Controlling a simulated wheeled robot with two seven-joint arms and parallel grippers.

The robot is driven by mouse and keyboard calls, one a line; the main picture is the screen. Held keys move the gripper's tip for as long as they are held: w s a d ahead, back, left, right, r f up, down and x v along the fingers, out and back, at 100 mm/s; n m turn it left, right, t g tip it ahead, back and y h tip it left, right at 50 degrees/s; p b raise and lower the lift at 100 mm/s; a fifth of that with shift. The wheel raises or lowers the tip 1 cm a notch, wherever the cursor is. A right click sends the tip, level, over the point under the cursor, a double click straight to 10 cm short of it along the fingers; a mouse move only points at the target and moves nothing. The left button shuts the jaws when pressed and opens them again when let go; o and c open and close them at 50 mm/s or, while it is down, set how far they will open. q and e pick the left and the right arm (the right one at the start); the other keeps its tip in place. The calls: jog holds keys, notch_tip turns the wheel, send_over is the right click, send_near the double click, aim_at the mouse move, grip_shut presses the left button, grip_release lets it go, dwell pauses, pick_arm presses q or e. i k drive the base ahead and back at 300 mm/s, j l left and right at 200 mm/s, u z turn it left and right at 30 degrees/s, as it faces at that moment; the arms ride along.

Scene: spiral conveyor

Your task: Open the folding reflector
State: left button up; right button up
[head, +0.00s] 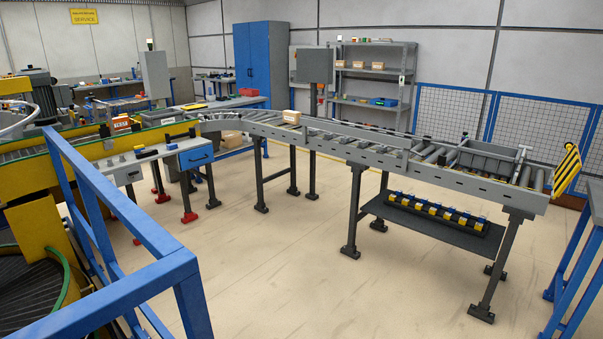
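I cannot pick out a folding reflector with certainty in the head view. A yellow-and-black striped panel (567,168) stands tilted at the right end of the roller conveyor (430,178); I cannot tell whether it is related. Small dark parts lie on a grey work table (128,168) with a blue drawer front (196,157) at the left, too small to identify. Neither of my grippers is in view.
Blue railing (110,200) fills the left foreground beside yellow conveyor guards (33,203). A cardboard box (291,116) and a grey tray (487,157) sit on the roller conveyor. A blue cabinet (262,62) and grey shelving (372,80) stand behind. The middle floor is clear.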

aim_at(104, 131)
jog(key=i+l+z, duration=0.55)
jog(key=i+z, duration=0.25)
jog(key=i, duration=0.15)
jog(key=i+u, duration=0.35)
jog(key=i+l+u, duration=0.2)
jog(key=i+u, duration=0.15)
jog(key=i, duration=0.25)
jog(key=i+j+u, duration=0.2)
jog(key=u, duration=0.2)
jog(key=i+u, duration=0.8)
jog(key=i+l+u, duration=0.1)
jog(key=i+u, duration=0.55)
jog(key=i, duration=0.45)
jog(key=i+u, duration=0.2)
jog(key=i, duration=0.45)
jog(key=i+l+u, duration=0.2)
jog(key=i, duration=0.45)
